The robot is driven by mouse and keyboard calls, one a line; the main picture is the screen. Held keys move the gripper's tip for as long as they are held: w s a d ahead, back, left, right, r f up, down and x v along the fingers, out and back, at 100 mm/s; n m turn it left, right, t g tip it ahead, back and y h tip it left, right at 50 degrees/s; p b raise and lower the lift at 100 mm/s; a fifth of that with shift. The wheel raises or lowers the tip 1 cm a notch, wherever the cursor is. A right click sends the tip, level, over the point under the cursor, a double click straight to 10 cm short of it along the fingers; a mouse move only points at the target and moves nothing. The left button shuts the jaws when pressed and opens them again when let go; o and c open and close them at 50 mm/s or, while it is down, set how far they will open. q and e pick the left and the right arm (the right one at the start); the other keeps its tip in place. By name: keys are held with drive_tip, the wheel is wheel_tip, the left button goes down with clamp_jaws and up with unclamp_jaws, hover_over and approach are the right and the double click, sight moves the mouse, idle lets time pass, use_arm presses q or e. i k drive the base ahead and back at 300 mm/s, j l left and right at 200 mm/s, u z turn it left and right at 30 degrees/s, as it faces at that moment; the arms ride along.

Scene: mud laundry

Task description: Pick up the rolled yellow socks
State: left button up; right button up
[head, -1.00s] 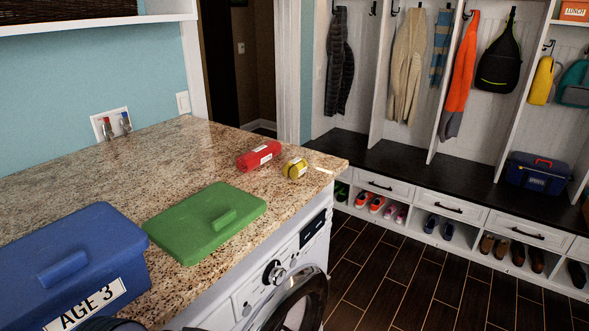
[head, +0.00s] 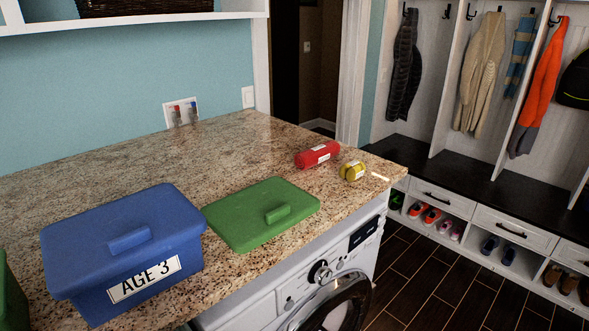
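The rolled yellow socks (head: 353,171) lie on the granite counter (head: 150,160), close to its right front corner. They form a small yellow bundle with a pale label. A red roll (head: 317,155) with a white label lies just to their left and a little behind, with a narrow gap between them. Neither of my grippers shows in the head view, so their state cannot be seen.
A green lid (head: 262,213) lies flat left of the socks. A blue lidded box (head: 125,250) labelled AGE 3 stands at the front left, beside a partly visible green object (head: 12,295). A washer (head: 320,290) with its round door ajar stands below the counter. A bench (head: 450,170) is at right.

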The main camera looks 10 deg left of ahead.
sight(352, 171)
drive_tip(key=i+l+u, duration=0.1)
drive_tip(key=u, duration=0.35)
drive_tip(key=l+u, duration=0.15)
drive_tip(key=u, duration=0.25)
drive_tip(key=i+l+u, duration=0.1)
drive_tip(key=u, duration=0.35)
drive_tip(key=l+u, duration=0.25)
drive_tip(key=u, duration=0.15)
drive_tip(key=l+u, duration=0.2)
drive_tip(key=u, duration=0.25)
drive_tip(key=l+u, duration=0.2)
drive_tip(key=u, duration=0.25)
